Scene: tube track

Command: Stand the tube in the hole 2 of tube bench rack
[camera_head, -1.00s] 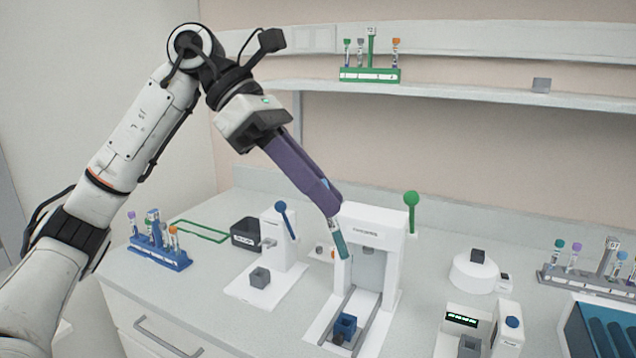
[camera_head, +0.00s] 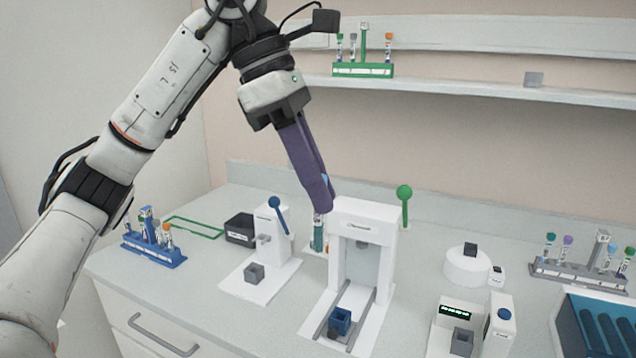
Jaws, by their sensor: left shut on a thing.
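My left gripper (camera_head: 319,204) is shut on a tube (camera_head: 318,236) with a teal lower part and a pale label. The tube hangs nearly upright below the purple fingers, just left of the white press-like device. A small low white item shows at its foot, mostly hidden; I cannot tell whether the tube touches it. Which rack is the bench rack is not clear: a blue rack (camera_head: 155,256) with several tubes stands at the left of the bench, and a grey rack (camera_head: 575,272) with several tubes stands at the right. My right gripper is not in view.
The white press (camera_head: 362,240) with a green-knobbed lever stands beside the tube. A white device (camera_head: 272,243) with a blue lever and a black box (camera_head: 240,229) stand left. A green rack (camera_head: 363,70) sits on the shelf. Bench between press and white round device (camera_head: 468,268) is clear.

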